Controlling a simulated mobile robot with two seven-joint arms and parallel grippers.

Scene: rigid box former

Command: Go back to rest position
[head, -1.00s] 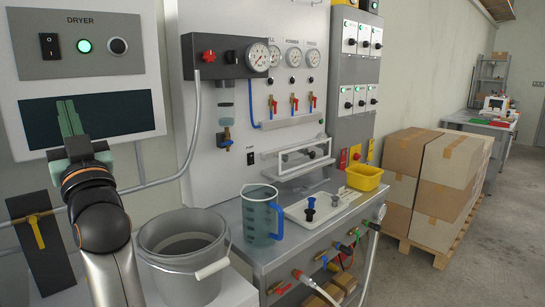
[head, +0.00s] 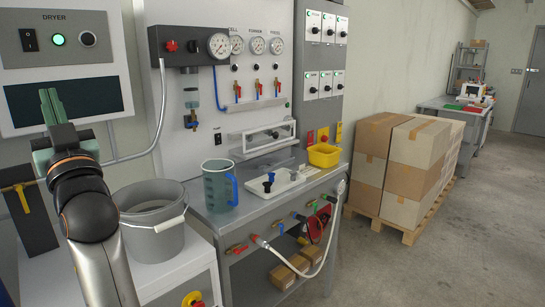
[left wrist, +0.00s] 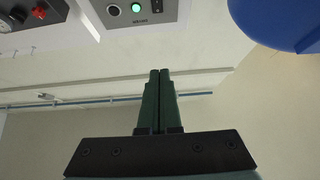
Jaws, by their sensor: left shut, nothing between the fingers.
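My left gripper (head: 50,106) is raised at the left of the head view, in front of the dryer's dark panel (head: 95,99). Its green fingers are together with nothing between them. In the left wrist view the fingers (left wrist: 159,75) are closed side by side, pointing towards a pale wall. The dryer's switch box with a green light (head: 57,39) is above the gripper in the head view and also shows at the top of the left wrist view (left wrist: 150,14). My right gripper is in neither view.
A grey bucket (head: 150,245) stands on the white table near my left arm. A blue measuring jug (head: 219,186), a white tray (head: 290,183) and a yellow bin (head: 323,155) are on the bench. Boxes on a pallet (head: 403,170) stand right, with open floor beyond.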

